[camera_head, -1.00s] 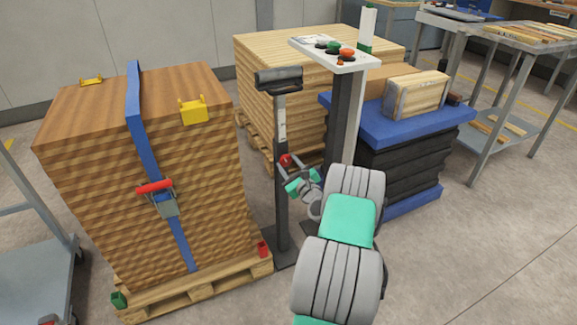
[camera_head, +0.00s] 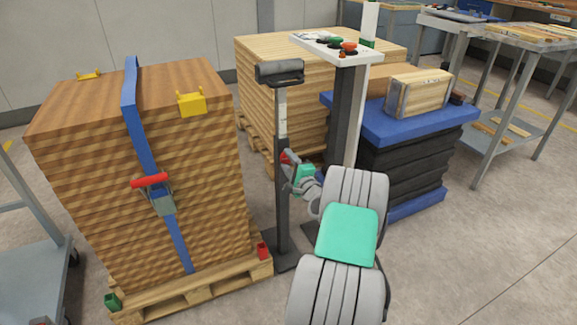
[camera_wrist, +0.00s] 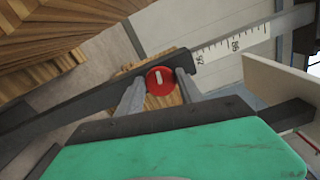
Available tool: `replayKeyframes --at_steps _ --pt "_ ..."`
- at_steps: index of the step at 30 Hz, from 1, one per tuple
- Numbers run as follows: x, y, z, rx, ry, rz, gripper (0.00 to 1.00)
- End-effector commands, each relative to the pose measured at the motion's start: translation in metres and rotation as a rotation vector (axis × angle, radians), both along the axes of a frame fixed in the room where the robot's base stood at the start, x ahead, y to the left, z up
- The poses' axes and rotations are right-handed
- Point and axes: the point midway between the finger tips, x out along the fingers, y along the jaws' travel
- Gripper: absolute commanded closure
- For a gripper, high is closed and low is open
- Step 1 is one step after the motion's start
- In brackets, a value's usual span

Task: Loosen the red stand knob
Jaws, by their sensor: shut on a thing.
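The red stand knob (camera_wrist: 161,81) is round with a pale bar mark on its face. It sits on the dark post of the roller stand (camera_head: 282,210), beside a printed scale strip. My gripper (camera_wrist: 160,88) has one finger on each side of the knob and is shut on it. In the head view the knob (camera_head: 287,157) is partly hidden by my gripper (camera_head: 289,165). The stand's roller head (camera_head: 280,72) is at the top of its post.
A strapped wood stack (camera_head: 90,150) on a pallet stands to the left. A control panel (camera_head: 336,48) on a post is just right of the stand. A blue-topped lift table (camera_head: 400,122) stands behind my arm. Bare floor lies at the lower right (camera_head: 500,260).

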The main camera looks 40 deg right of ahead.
Motion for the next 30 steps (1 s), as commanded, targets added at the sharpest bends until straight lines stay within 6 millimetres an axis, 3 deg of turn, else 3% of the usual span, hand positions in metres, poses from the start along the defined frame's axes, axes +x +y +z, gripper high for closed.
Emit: replayKeyframes --at_steps 12,29,30 --pt "-0.0006 -0.0006 -0.0027 -0.203 0.061 -0.003 0.97" --pt "-0.0007 -0.0006 -0.0021 -0.233 0.071 -0.002 0.97" --pt "-0.0007 -0.0006 -0.0021 -0.233 0.071 -0.002 0.55"
